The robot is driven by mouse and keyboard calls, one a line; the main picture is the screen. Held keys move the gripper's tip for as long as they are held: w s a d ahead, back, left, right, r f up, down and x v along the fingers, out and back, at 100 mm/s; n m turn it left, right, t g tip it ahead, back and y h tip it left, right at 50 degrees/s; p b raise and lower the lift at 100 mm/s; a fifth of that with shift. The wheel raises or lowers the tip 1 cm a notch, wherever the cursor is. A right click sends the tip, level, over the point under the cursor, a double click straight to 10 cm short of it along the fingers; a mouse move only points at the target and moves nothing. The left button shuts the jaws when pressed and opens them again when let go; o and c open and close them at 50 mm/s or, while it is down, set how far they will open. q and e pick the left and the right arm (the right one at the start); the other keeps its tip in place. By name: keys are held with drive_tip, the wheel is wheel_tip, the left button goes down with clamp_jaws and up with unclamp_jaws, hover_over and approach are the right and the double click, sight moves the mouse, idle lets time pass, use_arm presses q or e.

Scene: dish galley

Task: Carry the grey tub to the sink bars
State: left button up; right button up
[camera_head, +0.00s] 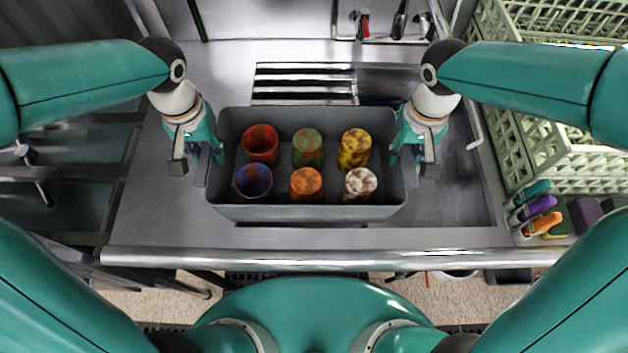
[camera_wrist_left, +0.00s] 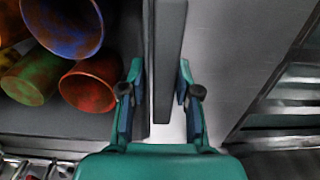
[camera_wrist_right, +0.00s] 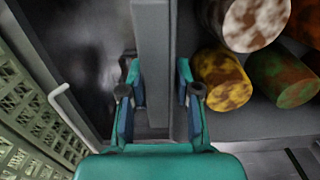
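The grey tub (camera_head: 300,213) stands in the middle of the steel sink counter, holding several stained cups in two rows. The sink bars (camera_head: 305,70) show just behind it, partly hidden by its back wall. My left gripper (camera_head: 204,160) is at the tub's left side. In the left wrist view its fingers (camera_wrist_left: 157,90) are apart, one on each side of the tub's upright side edge (camera_wrist_left: 169,50). My right gripper (camera_head: 410,160) is at the right side. In the right wrist view its fingers (camera_wrist_right: 158,90) also stand apart around the tub's edge (camera_wrist_right: 152,50), with gaps visible.
A sink basin (camera_head: 455,185) lies to the right of the tub. Pale green racks (camera_head: 560,110) stand at the right, with coloured-handled tools (camera_head: 538,205) in front. Taps (camera_head: 378,25) are at the back. The counter's front rim (camera_head: 300,256) runs nearest me.

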use_arm(q)
drive_tip(key=o, duration=0.5)
drive_tip(key=shift+a, duration=0.1)
drive_tip(key=shift+c, duration=0.2)
use_arm(e)
drive_tip(key=o, duration=0.5)
drive_tip(key=shift+c, duration=0.2)
use_arm(q)
drive_tip(key=shift+r, duration=0.15)
use_arm(e)
drive_tip(key=shift+r, duration=0.2)
use_arm(q)
wheel_tip(320, 180, up, 12)
use_arm(e)
wheel_tip(320, 180, up, 12)
drive_tip(key=shift+f, duration=0.2)
use_arm(q)
drive_tip(key=shift+f, duration=0.2)
use_arm(e)
drive_tip(key=shift+s, duration=0.1)
